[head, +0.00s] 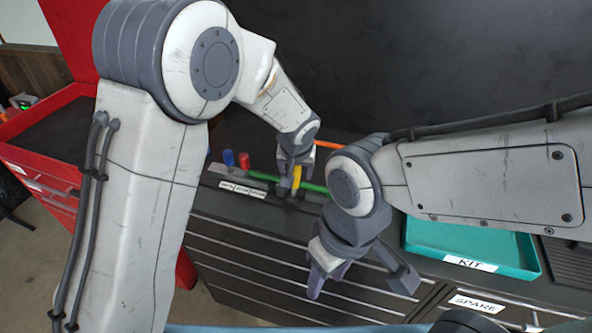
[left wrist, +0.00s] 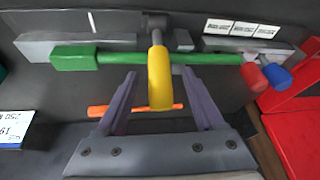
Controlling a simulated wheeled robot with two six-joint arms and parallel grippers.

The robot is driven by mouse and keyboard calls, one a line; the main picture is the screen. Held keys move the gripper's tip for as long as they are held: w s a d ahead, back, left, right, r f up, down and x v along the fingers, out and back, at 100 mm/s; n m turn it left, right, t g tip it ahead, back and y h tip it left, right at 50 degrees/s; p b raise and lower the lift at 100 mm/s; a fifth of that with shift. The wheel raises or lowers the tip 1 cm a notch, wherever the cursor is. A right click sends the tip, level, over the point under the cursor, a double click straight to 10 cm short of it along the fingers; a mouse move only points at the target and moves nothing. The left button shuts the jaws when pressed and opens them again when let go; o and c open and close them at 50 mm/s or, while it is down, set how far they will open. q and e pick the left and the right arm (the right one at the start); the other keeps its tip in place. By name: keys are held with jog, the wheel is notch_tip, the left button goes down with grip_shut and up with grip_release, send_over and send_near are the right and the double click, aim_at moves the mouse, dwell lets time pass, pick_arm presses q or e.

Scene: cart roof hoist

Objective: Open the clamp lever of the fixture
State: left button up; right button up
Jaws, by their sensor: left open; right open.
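The clamp lever looks to be the yellow handle (head: 297,176), standing at the fixture by the bench's front edge. In the left wrist view the yellow handle (left wrist: 159,78) lies between the two fingers of my left gripper (left wrist: 160,100), with a gap on each side. My left gripper (head: 296,172) is open around it, and its fingertips are partly hidden in the head view. A green bar (left wrist: 112,58) crosses behind the handle at the grey fixture (left wrist: 125,43). My right gripper (head: 362,280) is open and empty, in front of the bench's drawers.
An orange bar (left wrist: 178,108) lies beside the fixture. Red (head: 244,160) and blue (head: 229,158) pieces stand at its left end. A teal KIT tray (head: 430,238) is at the right, with a SPARE label (head: 478,302) below. A red cabinet (head: 45,150) stands at the left.

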pick_arm(q)
jog(key=shift+x, duration=0.8)
grip_shut()
dwell(0.9)
